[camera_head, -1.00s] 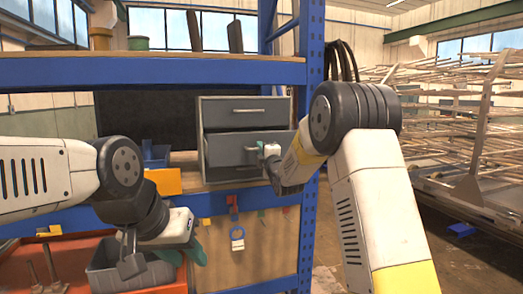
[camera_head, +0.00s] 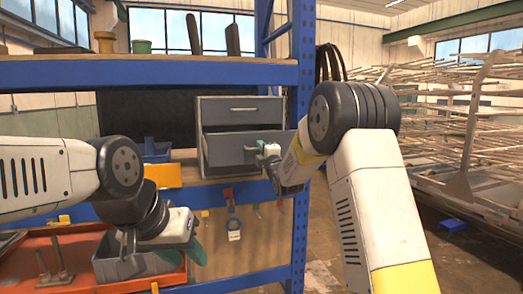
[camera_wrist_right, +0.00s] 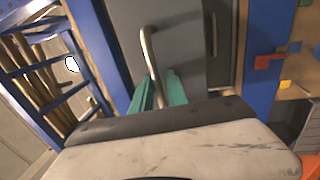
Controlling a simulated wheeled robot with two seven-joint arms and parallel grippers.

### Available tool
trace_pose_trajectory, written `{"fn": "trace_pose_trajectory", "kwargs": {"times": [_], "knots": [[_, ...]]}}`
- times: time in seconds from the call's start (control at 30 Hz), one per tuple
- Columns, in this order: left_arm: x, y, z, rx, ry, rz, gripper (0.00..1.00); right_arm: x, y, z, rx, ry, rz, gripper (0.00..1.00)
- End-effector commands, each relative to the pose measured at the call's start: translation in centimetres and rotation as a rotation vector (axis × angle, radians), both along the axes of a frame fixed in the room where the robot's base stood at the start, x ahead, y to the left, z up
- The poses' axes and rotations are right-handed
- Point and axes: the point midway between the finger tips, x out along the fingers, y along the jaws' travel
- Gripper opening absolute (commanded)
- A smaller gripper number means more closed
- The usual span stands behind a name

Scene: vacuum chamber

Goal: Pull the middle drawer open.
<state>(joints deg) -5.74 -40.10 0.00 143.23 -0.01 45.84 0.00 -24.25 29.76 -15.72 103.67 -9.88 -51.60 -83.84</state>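The grey drawer cabinet (camera_head: 240,104) stands on the blue shelf unit. Its middle drawer (camera_head: 228,150) is partly out, with its front ahead of the cabinet face. My right gripper (camera_head: 264,147) is at this drawer's handle. In the right wrist view, the curved metal handle (camera_wrist_right: 149,50) runs down between the green fingers of my right gripper (camera_wrist_right: 160,92), which are closed around it. My left gripper (camera_head: 194,250) hangs low beside a grey bin, away from the cabinet; its finger gap is not clear.
A grey bin (camera_head: 125,268) sits in an orange tray (camera_head: 75,250) below my left arm. A blue shelf post (camera_head: 301,110) is close to my right arm. Metal racks stand farther right.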

Motion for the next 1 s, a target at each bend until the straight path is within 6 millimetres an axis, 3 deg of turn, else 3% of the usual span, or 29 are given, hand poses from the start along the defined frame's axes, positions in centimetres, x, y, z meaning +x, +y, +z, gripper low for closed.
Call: {"fn": "trace_pose_trajectory", "kwargs": {"times": [0.27,0.7,1.0], "knots": [[0.0,0.0,0.0,0.0,0.0,0.0,0.36,-0.5,-0.2,0.1,0.001,-0.002,0.0,0.19],[0.0,0.0,0.0,0.0,0.0,0.0,0.36,-6.6,-2.2,-1.2,0.001,-0.001,0.0,0.19],[0.0,0.0,0.0,0.0,0.0,0.0,0.36,-7.3,-2.4,-1.4,0.0,-0.001,0.0,0.19]]}}
